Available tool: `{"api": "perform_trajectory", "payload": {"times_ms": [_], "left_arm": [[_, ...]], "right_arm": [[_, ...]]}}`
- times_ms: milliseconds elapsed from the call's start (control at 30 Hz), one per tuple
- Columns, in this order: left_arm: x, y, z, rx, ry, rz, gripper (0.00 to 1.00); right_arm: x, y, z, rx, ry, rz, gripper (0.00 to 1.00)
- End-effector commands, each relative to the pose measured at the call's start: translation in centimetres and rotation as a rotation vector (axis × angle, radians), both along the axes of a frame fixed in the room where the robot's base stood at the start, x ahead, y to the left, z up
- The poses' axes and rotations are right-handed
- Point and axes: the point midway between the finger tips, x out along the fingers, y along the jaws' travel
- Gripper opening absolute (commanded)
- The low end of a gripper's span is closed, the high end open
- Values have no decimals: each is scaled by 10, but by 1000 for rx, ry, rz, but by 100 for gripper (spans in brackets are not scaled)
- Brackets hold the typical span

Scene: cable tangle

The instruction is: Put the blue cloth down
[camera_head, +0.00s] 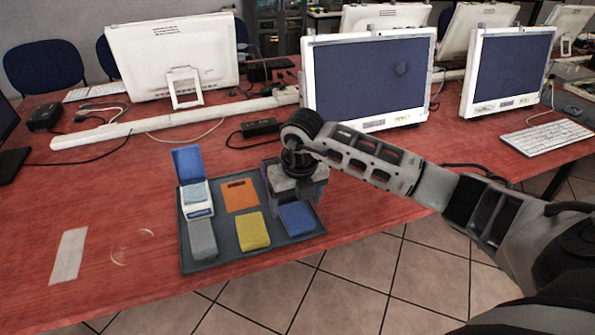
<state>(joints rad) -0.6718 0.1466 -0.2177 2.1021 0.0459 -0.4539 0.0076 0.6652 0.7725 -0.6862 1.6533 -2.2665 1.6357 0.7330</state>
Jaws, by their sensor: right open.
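A folded blue cloth (297,218) lies in the front right part of a dark grey tray (231,256) on the red table. My right gripper (306,200) is over the right side of the tray, just above and behind the blue cloth, with its jaws open. Whether the fingers touch the cloth I cannot tell. The gripper hides most of what lies in the back right of the tray, where a purple edge shows. My left gripper is not in view.
The tray also holds a yellow cloth (252,231), an orange piece (240,196), a grey cloth (203,238) and a blue-lidded box (190,174). Monitors (368,82) stand behind. The table (120,200) left of the tray is mostly clear.

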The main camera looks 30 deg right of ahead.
Motion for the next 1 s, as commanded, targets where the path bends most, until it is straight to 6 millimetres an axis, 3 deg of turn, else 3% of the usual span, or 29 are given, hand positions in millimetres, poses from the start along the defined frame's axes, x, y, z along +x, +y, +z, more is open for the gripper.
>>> {"api": "perform_trajectory", "payload": {"times_ms": [200, 400, 600, 767, 867, 967, 1000], "left_arm": [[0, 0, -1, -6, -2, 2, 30], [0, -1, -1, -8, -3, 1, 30], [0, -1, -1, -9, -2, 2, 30], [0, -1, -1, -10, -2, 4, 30], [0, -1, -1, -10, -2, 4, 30], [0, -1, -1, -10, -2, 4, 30], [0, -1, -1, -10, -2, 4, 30]], "right_arm": [[-7, 5, 56, 0, -6, 1, 79], [-13, 7, 95, -1, -4, 1, 79], [-17, 7, 114, -1, -1, 0, 79], [-18, 9, 117, 4, 2, 4, 79], [-21, 28, 105, 74, 15, 55, 79], [-36, 81, 81, 284, 44, 177, 79], [-46, 112, 72, 420, 57, 233, 79]]}}
